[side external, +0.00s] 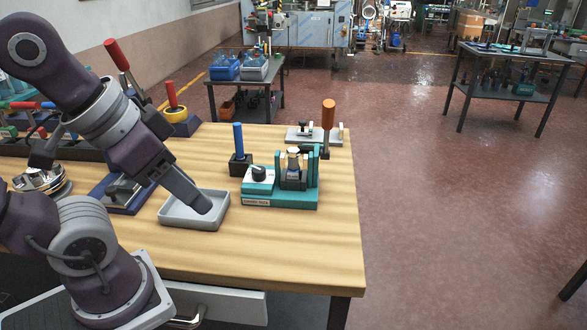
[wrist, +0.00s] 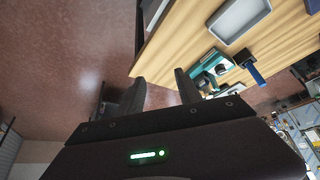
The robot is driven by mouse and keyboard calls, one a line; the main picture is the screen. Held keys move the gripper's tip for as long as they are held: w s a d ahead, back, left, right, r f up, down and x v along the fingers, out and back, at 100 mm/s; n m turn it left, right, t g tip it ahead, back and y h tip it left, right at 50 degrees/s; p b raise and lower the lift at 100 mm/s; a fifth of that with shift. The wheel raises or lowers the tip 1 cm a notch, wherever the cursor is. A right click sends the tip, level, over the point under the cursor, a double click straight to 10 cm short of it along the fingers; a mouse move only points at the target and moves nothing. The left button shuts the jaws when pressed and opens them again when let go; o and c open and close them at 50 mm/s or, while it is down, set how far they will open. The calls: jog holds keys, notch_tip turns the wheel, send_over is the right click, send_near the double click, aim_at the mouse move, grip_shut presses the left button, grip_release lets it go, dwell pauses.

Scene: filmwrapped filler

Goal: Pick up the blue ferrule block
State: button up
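A blue upright cylinder (side external: 239,137) stands in a small black block (side external: 240,166) on the wooden bench, left of a teal fixture (side external: 282,201). The cylinder also shows in the wrist view (wrist: 256,73). I cannot tell whether this is the blue ferrule block. The teal fixture carries a white piece with a black knob (side external: 259,173) and an upright metal-topped part (side external: 293,166). In the side view, my gripper (side external: 203,206) appears over the grey tray. In the wrist view, my gripper (wrist: 159,78) has its fingers apart with nothing visible between them.
The shallow grey tray (side external: 222,213) looks empty. A dark blue tray (side external: 133,207) with a grey part lies to the left. An orange-handled tool (side external: 328,114) and a grey plate (side external: 300,138) stand at the back right. The front right bench top is clear.

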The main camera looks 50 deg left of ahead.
jog(key=shift+o, duration=0.6)
jog(key=n+g+h, duration=0.1)
jog(key=n+h, duration=0.8)
jog(key=n, duration=1)
send_over(293, 149)
jog(key=s+d, duration=0.7)
jog(key=s, duration=0.3)
notch_tip(293, 149, down, 4)
jog(key=w+a+f+n+t, duration=0.2)
jog(key=w+a+f+n, duration=0.15)
jog(key=a, duration=0.25)
jog(key=w+a+f+n+t, duration=0.2)
jog(key=a+n+t, duration=0.1)
jog(key=a+n, duration=0.15)
jog(key=shift+h, duration=0.4)
jog(key=x, duration=0.5)
jog(key=shift+w+a+f, duration=0.15)
jog(key=shift+a+f, duration=0.05)
jog(key=shift+f, duration=0.05)
jog(key=shift+w+d+f, duration=0.15)
jog(key=shift+w+d, duration=0.15)
grip_shut()
